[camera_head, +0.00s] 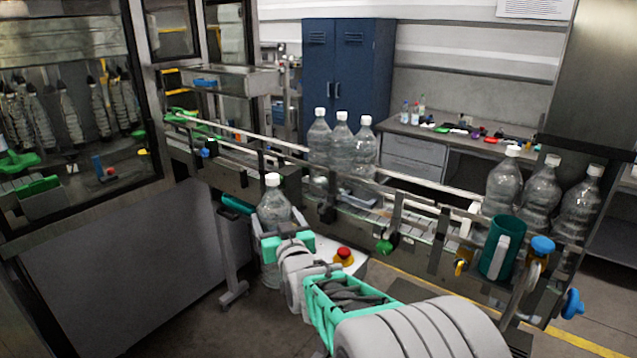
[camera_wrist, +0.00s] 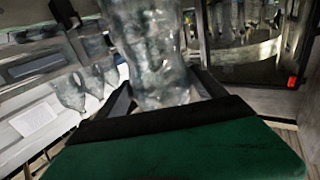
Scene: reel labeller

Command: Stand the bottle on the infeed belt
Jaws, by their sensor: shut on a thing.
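A clear plastic bottle with a white cap (camera_head: 273,205) is upright in my gripper (camera_head: 270,240), in front of the near side of the infeed belt. In the wrist view the bottle (camera_wrist: 155,50) fills the space between the jaws (camera_wrist: 160,95), which are shut on it. The infeed belt (camera_head: 235,152) runs from the machine at the left to the lower right, with guide rails along it. The held bottle is apart from the belt surface, as far as the head view shows. Its lower part is partly hidden by my gripper and wrist.
Three bottles (camera_head: 341,145) stand together mid-belt and three more (camera_head: 540,195) stand farther right. A teal jug-like container (camera_head: 502,247) and blue knobs (camera_head: 542,245) are at the near right. A red emergency button (camera_head: 344,254) sits below the belt. A stretch of belt left of the middle bottles is clear.

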